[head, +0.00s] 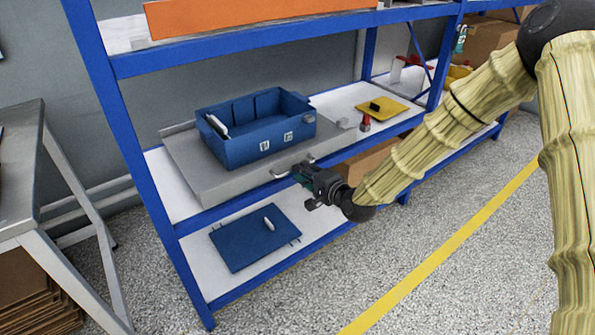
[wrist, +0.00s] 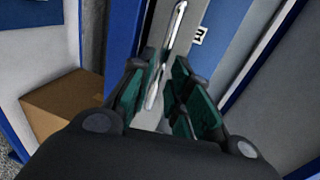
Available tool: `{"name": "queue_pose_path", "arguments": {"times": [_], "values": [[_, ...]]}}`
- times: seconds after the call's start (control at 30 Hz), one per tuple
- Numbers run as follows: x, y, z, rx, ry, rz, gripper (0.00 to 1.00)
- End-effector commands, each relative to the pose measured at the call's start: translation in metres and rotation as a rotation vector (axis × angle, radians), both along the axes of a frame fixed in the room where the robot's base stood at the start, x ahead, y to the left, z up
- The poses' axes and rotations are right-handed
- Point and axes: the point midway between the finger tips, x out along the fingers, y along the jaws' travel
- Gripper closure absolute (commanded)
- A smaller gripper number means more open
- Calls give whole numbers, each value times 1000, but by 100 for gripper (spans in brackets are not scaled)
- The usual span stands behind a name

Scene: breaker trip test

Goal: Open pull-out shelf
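The pull-out shelf (head: 185,165) is a grey slab on the middle level of the blue rack, with a blue bin (head: 235,152) standing on it. A silver bar handle (head: 280,174) sticks out from its front edge; it also shows in the wrist view (wrist: 176,25). My gripper (head: 303,173) is at the handle, in front of the shelf. In the wrist view its teal-padded fingers (wrist: 160,80) are apart, with the lower end of the handle bar in the gap between them. Whether a pad touches the bar cannot be told. The shelf appears pushed in.
A blue panel (head: 255,237) lies on the lower level. A yellow plate (head: 382,106) and a small red-and-grey item (head: 365,123) sit right of the bin. A cardboard box (wrist: 62,105) is beside my gripper. A grey table (head: 30,190) stands left; the floor in front is clear.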

Motion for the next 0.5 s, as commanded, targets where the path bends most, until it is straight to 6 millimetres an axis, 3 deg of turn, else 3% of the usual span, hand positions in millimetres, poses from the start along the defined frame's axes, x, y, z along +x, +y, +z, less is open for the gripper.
{"name": "queue_pose_path", "arguments": {"times": [0.2,0.5], "values": [[21,15,-6,-1,-1,0,81],[28,21,-7,0,0,1,81]]}}
